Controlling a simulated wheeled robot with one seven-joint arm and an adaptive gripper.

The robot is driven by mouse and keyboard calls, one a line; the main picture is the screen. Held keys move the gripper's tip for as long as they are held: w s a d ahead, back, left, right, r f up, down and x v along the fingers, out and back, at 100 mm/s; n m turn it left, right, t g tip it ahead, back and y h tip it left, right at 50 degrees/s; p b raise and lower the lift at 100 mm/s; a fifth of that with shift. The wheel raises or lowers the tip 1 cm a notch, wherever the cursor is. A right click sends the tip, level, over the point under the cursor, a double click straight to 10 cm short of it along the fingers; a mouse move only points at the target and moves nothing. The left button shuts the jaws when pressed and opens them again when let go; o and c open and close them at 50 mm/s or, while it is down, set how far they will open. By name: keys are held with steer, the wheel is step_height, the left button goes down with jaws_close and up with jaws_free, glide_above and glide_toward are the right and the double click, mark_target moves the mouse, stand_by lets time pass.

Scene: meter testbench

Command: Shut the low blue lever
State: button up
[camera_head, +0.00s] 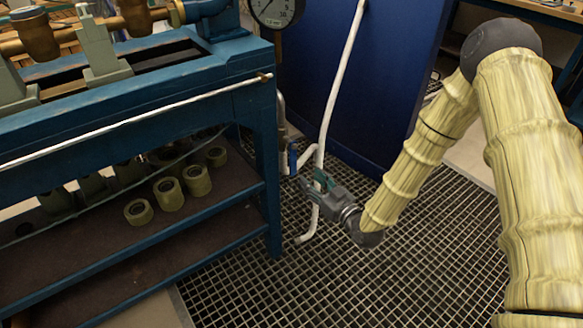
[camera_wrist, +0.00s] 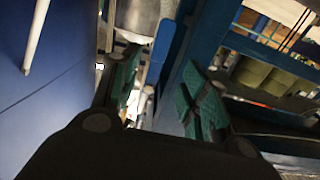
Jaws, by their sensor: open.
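The low blue lever (camera_head: 292,160) is a small upright blue handle on the pipe beside the blue bench's right leg in the head view. My gripper (camera_head: 312,180) is just to the right of and below it, with its fingers toward the pipe. In the wrist view my gripper (camera_wrist: 160,75) is open, with teal pads on both fingers and a gap between them. A blue strip that looks like the lever (camera_wrist: 160,50) shows in that gap, beyond the fingertips. Contact cannot be made out. The lever's lower end is hidden.
The blue bench (camera_head: 262,150) with a lower shelf of several drab cylinders (camera_head: 168,193) stands at left. A white pipe (camera_head: 338,85) passes close to my gripper. A dark blue panel (camera_head: 375,75) stands behind. The grated floor (camera_head: 400,270) is clear in front.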

mark_target(294, 164)
steer(key=b+x, duration=0.2)
steer(key=x, duration=0.8)
steer(key=shift+w, duration=0.15)
jaws_close()
steer(key=shift+a, duration=0.15)
